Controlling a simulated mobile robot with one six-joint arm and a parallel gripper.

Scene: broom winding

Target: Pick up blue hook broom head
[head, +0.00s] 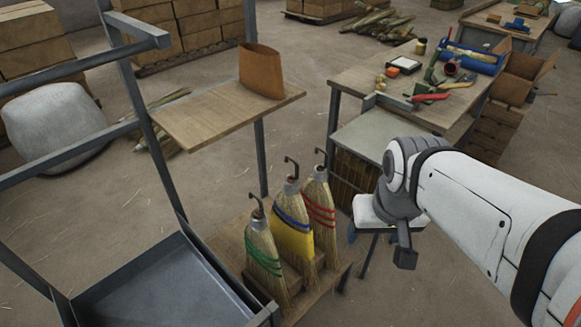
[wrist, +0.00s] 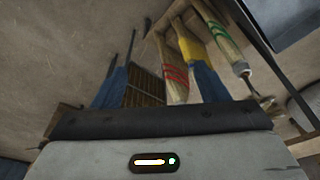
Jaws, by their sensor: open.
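Three straw broom heads with dark hooks stand side by side on a low wooden stand. The middle one, a yellow broom head with a blue band (head: 292,233), stands between a green-striped one (head: 263,257) and a red-striped one (head: 320,213).
A grey metal tray (head: 155,285) in a frame is left of the brooms. A wooden shelf (head: 205,122) rises behind them. A workbench (head: 370,80) with tools is behind right.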

